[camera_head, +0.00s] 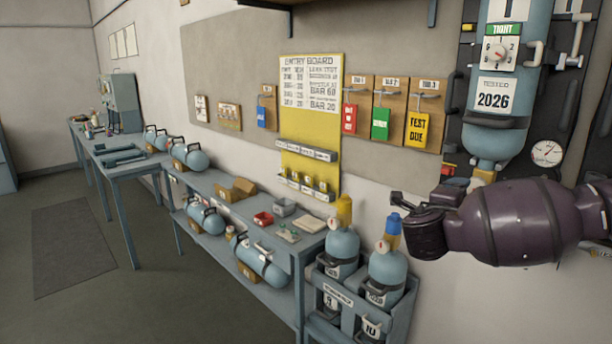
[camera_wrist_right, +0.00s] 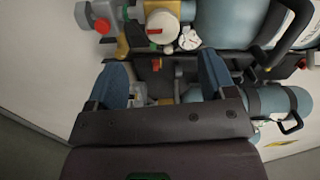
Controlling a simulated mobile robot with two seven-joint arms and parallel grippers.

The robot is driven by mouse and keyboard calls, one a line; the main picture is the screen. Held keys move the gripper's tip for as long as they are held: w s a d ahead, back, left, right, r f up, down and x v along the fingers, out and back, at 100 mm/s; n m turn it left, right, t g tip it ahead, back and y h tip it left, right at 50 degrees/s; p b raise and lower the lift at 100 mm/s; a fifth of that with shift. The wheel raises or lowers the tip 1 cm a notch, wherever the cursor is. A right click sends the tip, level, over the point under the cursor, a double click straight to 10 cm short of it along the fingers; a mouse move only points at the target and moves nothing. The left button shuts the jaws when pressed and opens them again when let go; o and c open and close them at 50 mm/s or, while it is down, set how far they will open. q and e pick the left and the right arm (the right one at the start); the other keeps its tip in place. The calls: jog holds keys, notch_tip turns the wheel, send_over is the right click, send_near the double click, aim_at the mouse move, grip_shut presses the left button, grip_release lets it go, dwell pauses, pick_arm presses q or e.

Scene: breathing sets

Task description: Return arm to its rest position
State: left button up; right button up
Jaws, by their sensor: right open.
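My right arm (camera_head: 520,222), dark purple, reaches in from the right in the head view, in front of the wall-mounted breathing set. Its dark wrist end lies left of the hanging cylinder's lower end, and its fingers cannot be made out there. In the right wrist view, my right gripper (camera_wrist_right: 164,78) has its two blue-grey fingers spread wide with nothing held between them. Beyond the fingers are a dark backboard and valve fittings. My left gripper is not in view.
A blue-grey cylinder (camera_head: 489,130) tagged 2026 hangs at right, beside a round gauge (camera_head: 547,153). Two cylinders stand in a rack (camera_head: 343,297) below the arm. A yellow entry board (camera_head: 310,130) is on the wall. A long bench holds several cylinder sets. The floor at left is open.

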jog(key=w+a+m+t+y, duration=0.2)
jog(key=a+m+y, duration=0.35)
jog(key=a, duration=0.25)
jog(key=w+a+m+t+y, duration=0.2)
jog(key=w+a+m+y, duration=0.1)
jog(key=a+m+y, duration=0.4)
jog(key=s+a+f+m+g+y, duration=0.1)
jog(key=s+a+f+m+y, duration=0.4)
jog(key=a, duration=0.3)
jog(key=s+a+f+m+g+y, duration=0.2)
jog(key=s+a+f+m+y, duration=0.1)
jog(key=a+m+y, duration=0.3)
jog(key=s+d+f+m+t+h, duration=0.1)
jog(key=s+d+f+m+h, duration=0.1)
jog(key=s+d+f+m, duration=0.35)
jog(key=s+d+f+m+t+h+b, duration=0.1)
jog(key=s+d+f+m+h, duration=0.15)
jog(key=d+f+m, duration=0.45)
jog(key=s+d+f+m+h, duration=0.25)
jog(key=s+f+m, duration=0.2)
jog(key=f, duration=0.35)
jog(key=s+d+f+m+g+h, duration=0.1)
jog(key=s+d+f+m, duration=0.1)
jog(key=s+f, duration=0.5)
jog(key=s+d+f+m+g+h, duration=0.2)
jog(key=s+d+f, duration=0.2)
jog(key=s+f, duration=0.3)
jog(key=s, duration=0.2)
jog(key=shift+s+d+f, duration=0.2)
jog(key=shift+s+d, duration=0.15)
